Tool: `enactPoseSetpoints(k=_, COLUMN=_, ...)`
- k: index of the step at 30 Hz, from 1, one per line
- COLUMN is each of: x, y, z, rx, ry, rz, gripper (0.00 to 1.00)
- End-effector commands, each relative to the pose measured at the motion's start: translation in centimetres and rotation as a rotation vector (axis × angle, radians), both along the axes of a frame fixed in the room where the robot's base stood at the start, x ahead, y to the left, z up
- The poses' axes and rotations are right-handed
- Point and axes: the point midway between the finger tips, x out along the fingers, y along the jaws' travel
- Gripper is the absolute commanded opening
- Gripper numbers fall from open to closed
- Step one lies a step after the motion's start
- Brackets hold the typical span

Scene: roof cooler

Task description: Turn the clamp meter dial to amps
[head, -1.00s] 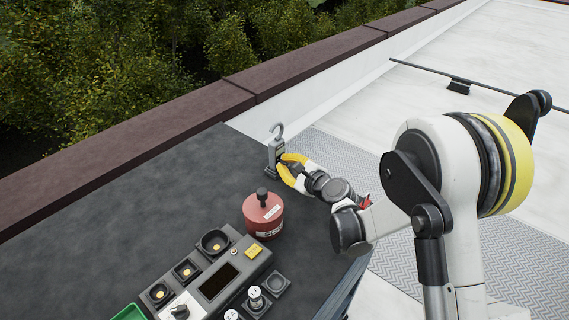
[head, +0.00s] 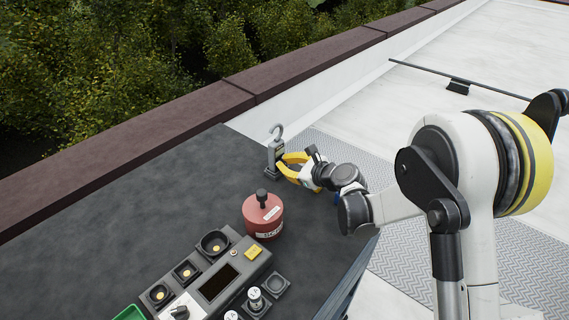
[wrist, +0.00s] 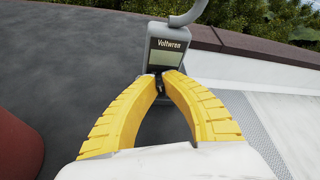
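The clamp meter (head: 275,156) stands upright at the far right corner of the dark table, with its grey hook-shaped jaw on top. In the wrist view its grey body, labelled Voltwren (wrist: 168,43), and its screen face me. My gripper (head: 283,160) reaches its front from the right. The yellow fingertips (wrist: 161,76) come together just below the screen. They appear shut on a small dark dial (wrist: 160,86), which is mostly hidden between them. The dial's marks and pointer setting cannot be read.
A red round canister with a black knob (head: 263,215) stands on the table nearer me, below my arm. A grey instrument panel (head: 232,262) with sockets and a green tray (head: 129,313) lie in front. The table's left part (head: 130,225) is clear. A brown parapet (head: 130,150) runs behind.

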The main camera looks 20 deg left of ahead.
Motion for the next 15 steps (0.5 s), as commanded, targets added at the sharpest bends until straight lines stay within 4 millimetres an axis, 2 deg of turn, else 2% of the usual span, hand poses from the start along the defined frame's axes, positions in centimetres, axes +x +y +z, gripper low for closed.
enactPoseSetpoints(k=15, x=0.11, y=-0.03, z=0.01, rx=0.036, ry=0.087, rz=0.000, gripper=0.00)
